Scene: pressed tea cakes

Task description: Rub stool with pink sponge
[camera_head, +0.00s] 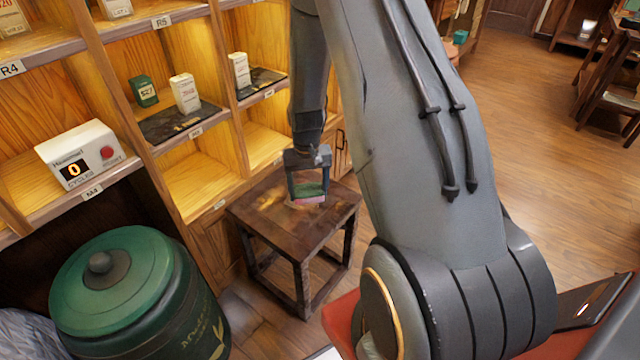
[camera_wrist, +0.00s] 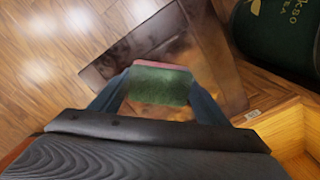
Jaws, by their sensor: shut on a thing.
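A dark brown wooden stool (camera_head: 255,215) with a square top stands in front of the shelf unit. Its top has lighter, dusty-looking patches; it also shows in the wrist view (camera_wrist: 122,62). My gripper (camera_head: 308,190) is over the stool top, pointing down, and shut on a sponge (camera_head: 309,200) with a green upper layer and a pink lower edge. In the wrist view the sponge (camera_wrist: 160,84) sits between the two fingers, green side toward the camera. The sponge's pink underside is mostly hidden, and I cannot tell whether it touches the stool top.
A wooden shelf unit (camera_head: 165,135) with small boxes stands behind and left of the stool. A white counter box (camera_head: 80,155) reading 0 is on a shelf. A large green lidded canister (camera_head: 125,290) stands at lower left. Wooden floor (camera_head: 530,150) is open at right.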

